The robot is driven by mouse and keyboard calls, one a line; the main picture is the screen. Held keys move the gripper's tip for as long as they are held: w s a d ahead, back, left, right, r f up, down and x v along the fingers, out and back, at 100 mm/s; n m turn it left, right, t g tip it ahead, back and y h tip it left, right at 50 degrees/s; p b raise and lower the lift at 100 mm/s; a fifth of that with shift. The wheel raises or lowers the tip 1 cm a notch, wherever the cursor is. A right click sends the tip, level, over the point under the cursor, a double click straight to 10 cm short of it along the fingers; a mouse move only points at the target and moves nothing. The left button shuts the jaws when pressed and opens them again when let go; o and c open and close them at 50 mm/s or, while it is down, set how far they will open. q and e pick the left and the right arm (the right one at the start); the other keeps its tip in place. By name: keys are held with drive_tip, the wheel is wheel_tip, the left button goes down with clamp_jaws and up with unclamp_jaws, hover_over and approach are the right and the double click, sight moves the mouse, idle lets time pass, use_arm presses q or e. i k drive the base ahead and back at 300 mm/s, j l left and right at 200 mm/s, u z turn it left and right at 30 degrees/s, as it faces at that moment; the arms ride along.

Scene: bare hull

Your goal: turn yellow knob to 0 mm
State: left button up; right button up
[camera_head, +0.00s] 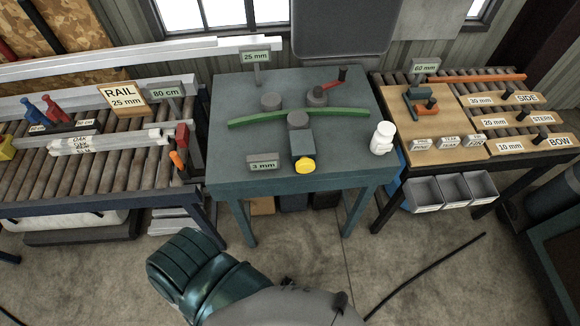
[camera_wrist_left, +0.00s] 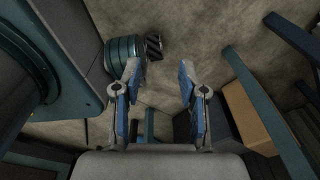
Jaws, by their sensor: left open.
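The yellow knob (camera_head: 305,166) sits on the front end of a dark block (camera_head: 302,144) near the front edge of the middle green table (camera_head: 240,176). A small sign (camera_head: 263,163) reading "3 mm" stands left of it. A green curved strip (camera_head: 262,117) runs between round grey rollers on the table. My left gripper (camera_wrist_left: 160,82) shows in the left wrist view, open and empty, its two blue-padded fingers apart over the floor. The knob does not show in that view. Neither gripper shows in the head view.
A white bottle (camera_head: 382,138) stands at the table's right edge. A roller bench with a "RAIL 25 mm" sign (camera_head: 123,99) is at the left. A bench with a wooden board (camera_head: 425,145) and grey bins (camera_head: 453,188) is at the right. Table legs and a cardboard box (camera_wrist_left: 247,118) are near the left gripper.

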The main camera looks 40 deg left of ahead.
sight(304, 166)
drive_tip(key=i+l+u, duration=0.1)
drive_tip(key=u, duration=0.4)
drive_tip(key=l+u, duration=0.2)
drive_tip(key=u, duration=0.25)
drive_tip(key=l+u, duration=0.2)
drive_tip(key=u, duration=0.3)
drive_tip(key=l+u, duration=0.2)
drive_tip(key=u, duration=0.3)
